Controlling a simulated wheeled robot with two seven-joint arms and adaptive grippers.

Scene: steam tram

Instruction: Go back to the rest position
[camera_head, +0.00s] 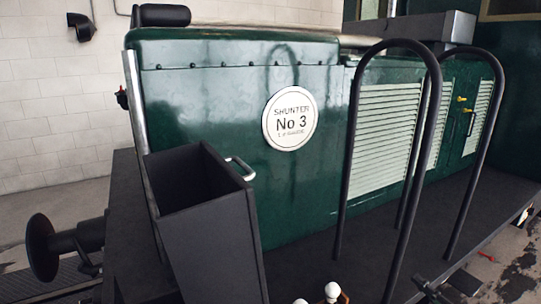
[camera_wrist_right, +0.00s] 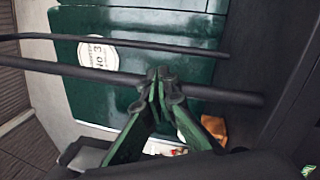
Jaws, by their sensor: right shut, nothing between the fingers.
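My right gripper (camera_wrist_right: 163,80) shows in the right wrist view with its dark fingertips together and nothing between them. The tips overlap a dark handrail bar (camera_wrist_right: 80,73) in that view; I cannot tell whether they touch it. In the head view, a small dark part at the bottom right looks like my right gripper (camera_head: 430,288), beside the foot of the near handrail (camera_head: 400,245). Most of it is cut off by the frame edge. My left gripper is not in view.
The green tram body (camera_head: 220,120) bears a round "SHUNTER No 3" plate (camera_head: 290,119). Two arched handrails stand over the dark running board (camera_head: 340,255). An open dark bin (camera_head: 210,230) stands in front. White knobs (camera_head: 332,291) show at the bottom. A buffer (camera_head: 42,248) is at left.

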